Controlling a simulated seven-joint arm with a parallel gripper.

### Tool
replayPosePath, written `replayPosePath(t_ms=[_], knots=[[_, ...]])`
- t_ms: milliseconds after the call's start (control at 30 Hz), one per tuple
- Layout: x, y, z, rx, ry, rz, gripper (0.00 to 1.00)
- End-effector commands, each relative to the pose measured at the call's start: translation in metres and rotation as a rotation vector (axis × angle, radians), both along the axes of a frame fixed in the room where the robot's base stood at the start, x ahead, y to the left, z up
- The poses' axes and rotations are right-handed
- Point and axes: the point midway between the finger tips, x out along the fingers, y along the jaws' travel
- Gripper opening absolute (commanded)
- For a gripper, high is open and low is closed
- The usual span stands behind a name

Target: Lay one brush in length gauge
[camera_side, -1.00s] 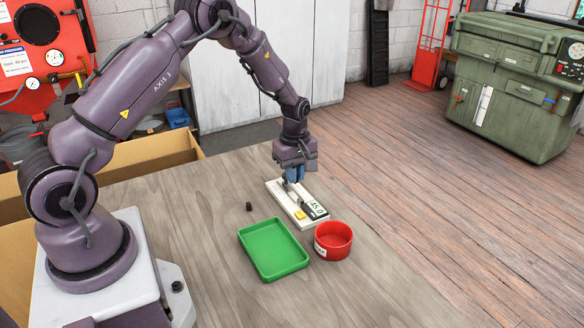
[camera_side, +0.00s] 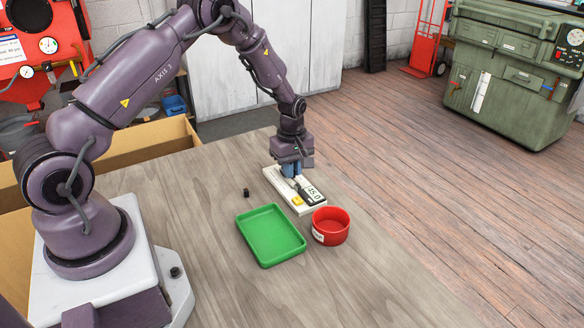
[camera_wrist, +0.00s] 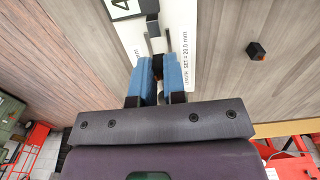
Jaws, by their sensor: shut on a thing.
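The length gauge (camera_side: 303,208) is a pale flat board with a dark readout and a yellow part, lying on the table. In the wrist view its white plate (camera_wrist: 191,50) carries printed text and a dark jaw piece. My gripper (camera_side: 291,175) is low over the gauge's far end. Its blue fingers (camera_wrist: 158,66) are shut on a small dark thing, likely a brush, mostly hidden between them. I cannot tell whether it touches the gauge.
A green tray (camera_side: 247,247) stands in front of the gauge, and a red round bowl (camera_side: 331,236) stands right of the tray. Cardboard boxes (camera_side: 160,149) are beyond the table's left edge. The table front is clear.

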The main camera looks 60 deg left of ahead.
Motion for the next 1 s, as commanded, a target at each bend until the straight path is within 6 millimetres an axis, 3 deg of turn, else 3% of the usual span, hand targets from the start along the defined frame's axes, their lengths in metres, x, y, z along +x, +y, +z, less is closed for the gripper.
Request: replayPosePath(t_ms=[1000], knots=[[-0.0003,-0.0002,-0.0066,0.0,0.002,0.0,0.0]])
